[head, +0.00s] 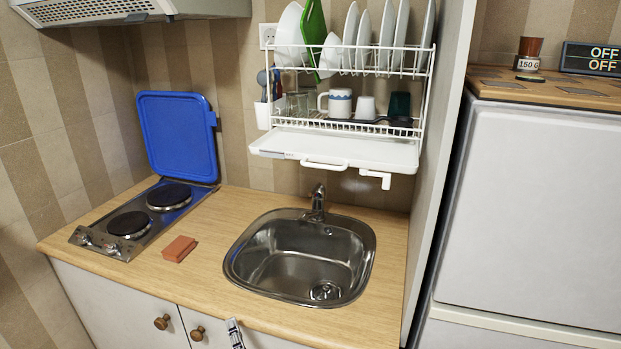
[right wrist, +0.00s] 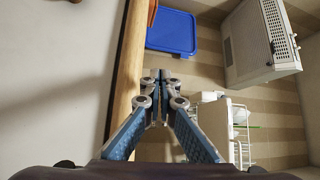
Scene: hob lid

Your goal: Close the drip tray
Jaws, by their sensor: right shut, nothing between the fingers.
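The drip tray (head: 345,146) is a flat white tray under the wall dish rack (head: 431,95) in the head view. It sticks out forward from beneath the rack, with a white handle (head: 324,165) on its front edge. My right gripper (head: 235,334) shows only in part at the bottom edge of the head view, in front of the counter, well below and apart from the tray. In the right wrist view its fingers (right wrist: 161,76) are together and hold nothing. The rack's white side (right wrist: 237,122) shows there at the right; the tray is hard to make out. My left gripper is out of view.
A steel sink (head: 300,258) with a tap (head: 318,203) lies below the tray. A two-plate hob (head: 145,220) with its blue lid (head: 178,135) raised is at the left. A red sponge (head: 179,249) lies on the counter. A tall panel (head: 440,160) bounds the right side.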

